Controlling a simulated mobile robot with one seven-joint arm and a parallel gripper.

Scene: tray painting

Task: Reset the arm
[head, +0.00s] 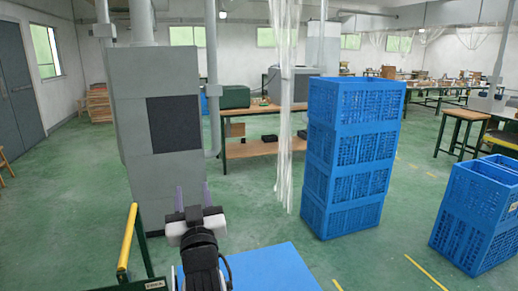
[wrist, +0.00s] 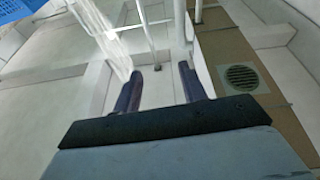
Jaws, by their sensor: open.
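My gripper (head: 192,196) stands raised at the bottom middle of the head view, in front of a grey cabinet. Its two purple fingers point upward and are apart, with nothing between them. The wrist view also shows the gripper (wrist: 158,82) open and empty, with white walls, pipes and the ceiling area beyond the fingers. My arm hides part of the floor and of the cabinet's lower front.
A tall stack of blue crates (head: 348,150) stands right of centre, and more blue crates (head: 470,215) stand at far right. The grey cabinet (head: 160,120) is behind my gripper. A yellow-handled cart (head: 127,236) is at lower left. Green floor (head: 60,200) is clear at left.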

